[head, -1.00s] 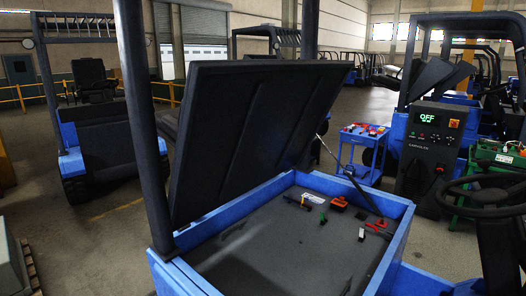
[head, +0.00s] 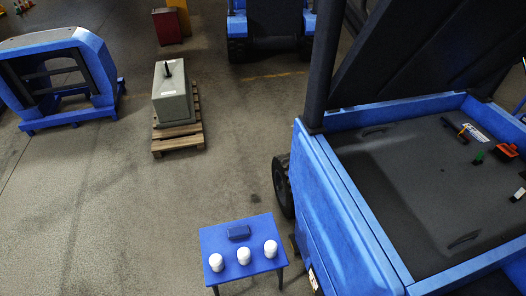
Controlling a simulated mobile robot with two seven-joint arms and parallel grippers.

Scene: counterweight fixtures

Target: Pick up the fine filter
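A small blue table (head: 258,262) stands on the floor at the bottom middle of the head view. Three white rounded canister-like objects stand in a row on it: a left one (head: 216,262), a middle one (head: 244,256) and a right one (head: 270,249). They look alike, and I cannot tell which of them, if any, is the fine filter. A dark blue object (head: 239,233) lies behind them on the table. Neither of my grippers is in view.
A blue vehicle with an open compartment (head: 400,190) fills the right side, close to the table. A grey box (head: 173,98) stands on a wooden pallet (head: 178,140). A blue frame (head: 60,75) stands at left. Floor left of the table is clear.

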